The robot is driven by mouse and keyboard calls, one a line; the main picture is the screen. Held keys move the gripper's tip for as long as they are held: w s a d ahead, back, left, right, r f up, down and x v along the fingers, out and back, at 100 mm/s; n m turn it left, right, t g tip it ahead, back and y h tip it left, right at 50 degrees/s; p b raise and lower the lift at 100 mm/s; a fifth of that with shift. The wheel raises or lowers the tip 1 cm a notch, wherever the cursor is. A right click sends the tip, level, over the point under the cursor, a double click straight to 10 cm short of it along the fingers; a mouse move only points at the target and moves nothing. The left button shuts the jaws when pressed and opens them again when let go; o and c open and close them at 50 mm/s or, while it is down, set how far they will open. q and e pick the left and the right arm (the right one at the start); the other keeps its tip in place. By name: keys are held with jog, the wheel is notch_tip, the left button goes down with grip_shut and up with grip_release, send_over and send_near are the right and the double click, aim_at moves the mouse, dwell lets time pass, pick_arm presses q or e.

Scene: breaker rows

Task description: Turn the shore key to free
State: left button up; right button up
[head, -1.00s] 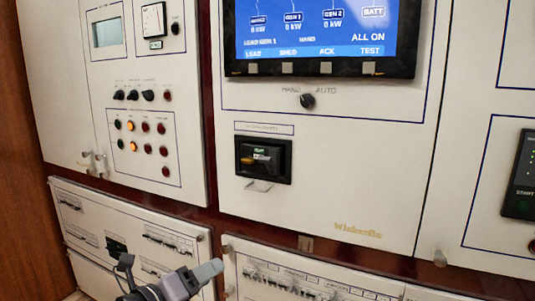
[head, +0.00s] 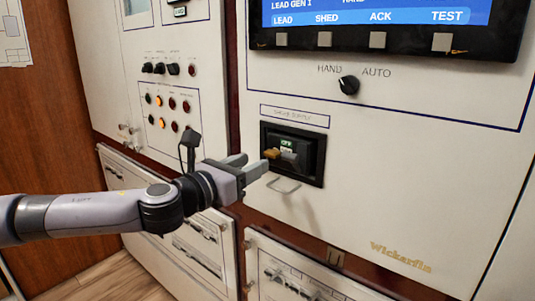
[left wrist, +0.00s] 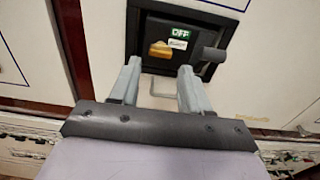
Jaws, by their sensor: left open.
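The shore supply unit (head: 316,160) is a black recessed block in the white panel, under a "SHORE SUPPLY" label. A brass-coloured key (head: 270,153) sticks out at its left side, and in the left wrist view the key (left wrist: 160,50) lies roughly sideways. Above it a small green window (left wrist: 180,34) reads OFF. A dark grey knob (left wrist: 213,54) is to its right. My left gripper (head: 252,163) is open and empty, just in front of and below the key. In the left wrist view the fingertips (left wrist: 160,70) stand either side below the key, apart from it.
A thin metal loop (head: 284,186) hangs under the unit. A HAND/AUTO selector (head: 349,85) and a screen (head: 380,12) are above. Lamps and knobs (head: 167,104) fill the left panel. Lower cabinets (head: 195,240) are below my arm. The panel right of the unit is clear.

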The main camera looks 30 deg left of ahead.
aim_at(268, 156)
pick_arm(q)
jog(key=shift+w+d+p, duration=0.15)
jog(key=shift+w+p, duration=0.2)
jog(key=shift+w, duration=1)
jog(key=shift+w+d+p, duration=0.1)
jog(key=shift+w+p, duration=0.2)
jog(key=shift+w, duration=1.05)
jog(key=c, duration=0.8)
